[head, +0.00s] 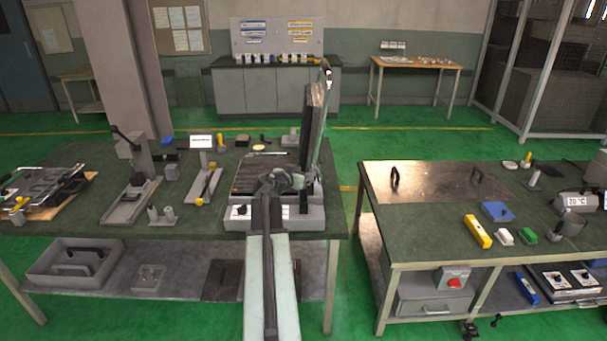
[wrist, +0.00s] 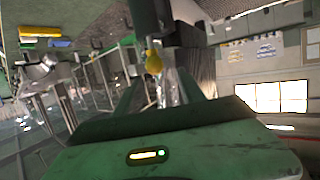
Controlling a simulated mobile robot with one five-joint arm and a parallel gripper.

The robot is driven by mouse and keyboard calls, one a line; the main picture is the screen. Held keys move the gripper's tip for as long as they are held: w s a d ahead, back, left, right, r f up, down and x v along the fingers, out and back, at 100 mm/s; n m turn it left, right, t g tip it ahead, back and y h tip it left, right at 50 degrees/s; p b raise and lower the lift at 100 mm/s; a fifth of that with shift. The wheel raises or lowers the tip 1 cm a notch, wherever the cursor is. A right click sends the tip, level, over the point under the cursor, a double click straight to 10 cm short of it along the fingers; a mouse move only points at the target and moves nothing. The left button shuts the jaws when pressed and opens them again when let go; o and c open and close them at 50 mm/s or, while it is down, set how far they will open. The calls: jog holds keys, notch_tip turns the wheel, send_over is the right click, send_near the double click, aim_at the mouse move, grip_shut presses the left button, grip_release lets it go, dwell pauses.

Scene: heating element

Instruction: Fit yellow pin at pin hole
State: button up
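A yellow round-headed pin (wrist: 153,62) shows in the wrist view, between or just beyond my gripper's fingers, against a dark upright part. I cannot tell whether the fingers touch it. My gripper (head: 286,182) is over the front of a grey press with a dark plate (head: 262,174) and a raised upright lid (head: 312,130). In the wrist view, my gripper (wrist: 160,70) has its fingers apart, with a gap between them. I see no pin hole; my gripper and arm cover part of the press in the head view.
A stand with a yellow knob (head: 200,203) and a white sign (head: 201,141) is left of the press. Fixtures crowd the left bench (head: 80,226). Right of a gap is a second bench (head: 428,225) with a yellow block (head: 478,231).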

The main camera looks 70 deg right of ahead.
jog(key=shift+a, duration=0.1)
jog(key=p+v, duration=0.2)
jog(key=v, duration=0.5)
jog(key=shift+a+r, duration=0.15)
jog(key=shift+a, duration=0.15)
dwell(0.3)
